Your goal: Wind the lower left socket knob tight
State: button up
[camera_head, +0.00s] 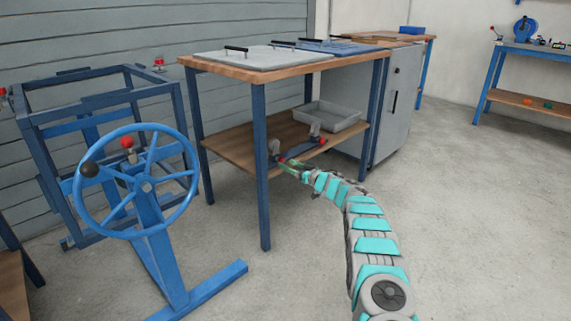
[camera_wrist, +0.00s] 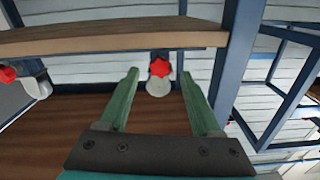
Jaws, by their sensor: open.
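A red star-shaped knob (camera_wrist: 160,69) on a pale grey socket (camera_wrist: 158,88) is in the middle of the wrist view, apparently the left one. My gripper (camera_wrist: 160,82) is open, with a green finger on each side of the knob and a gap to both. I cannot tell how far the fingertips are from it in depth. In the head view my gripper (camera_head: 281,162) reaches to the left socket (camera_head: 275,147) at the workbench's lower shelf. A second red knob (camera_wrist: 7,74) with its grey socket (camera_wrist: 38,87) shows at the left of the wrist view.
The wooden shelf (camera_head: 232,153) carries a grey tray (camera_head: 340,126) behind the sockets. A blue bench leg (camera_head: 262,180) stands just left of my gripper. A blue handwheel (camera_head: 193,190) on a stand is farther left. The floor right of my arm is clear.

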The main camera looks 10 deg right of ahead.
aim_at(281, 161)
jog(key=shift+x, duration=1.25)
jog(key=shift+r, duration=0.1)
grip_shut()
